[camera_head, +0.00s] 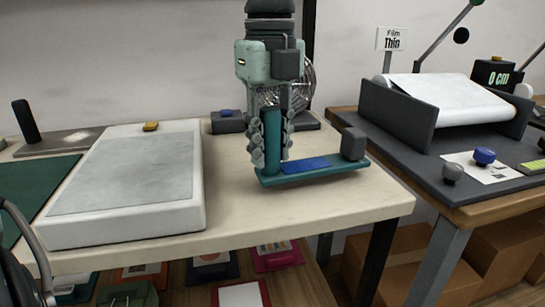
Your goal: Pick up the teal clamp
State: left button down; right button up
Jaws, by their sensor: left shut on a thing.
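The teal clamp (318,176) is L-shaped, with an upright teal bar and a flat foot. A blue pad lies on the foot, and a dark grey block stands at its right end. It is at the right part of the pale table, and I cannot tell whether its foot touches the top. My left gripper (271,153) comes down from above, with its ribbed grey fingers on both sides of the upright bar. It is shut on the bar. The fingers partly hide the bar. My right gripper is not in view.
A white flat box (130,215) with a grey top stands left of the clamp on the pale table (235,225). A film roll (450,97) lies in a dark holder (400,117) on the right table.

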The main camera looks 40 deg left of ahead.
pick_arm(q)
notch_tip(320, 180, up, 2)
jog(key=shift+r, duration=0.1)
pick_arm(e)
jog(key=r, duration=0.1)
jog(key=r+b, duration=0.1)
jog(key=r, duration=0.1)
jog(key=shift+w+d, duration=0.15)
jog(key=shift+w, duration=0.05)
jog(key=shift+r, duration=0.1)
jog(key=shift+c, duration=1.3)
pick_arm(q)
jog(key=s+a+r, duration=0.6)
jog(key=s+a, duration=0.1)
jog(key=a, duration=0.2)
jog(key=shift+s+r, duration=0.25)
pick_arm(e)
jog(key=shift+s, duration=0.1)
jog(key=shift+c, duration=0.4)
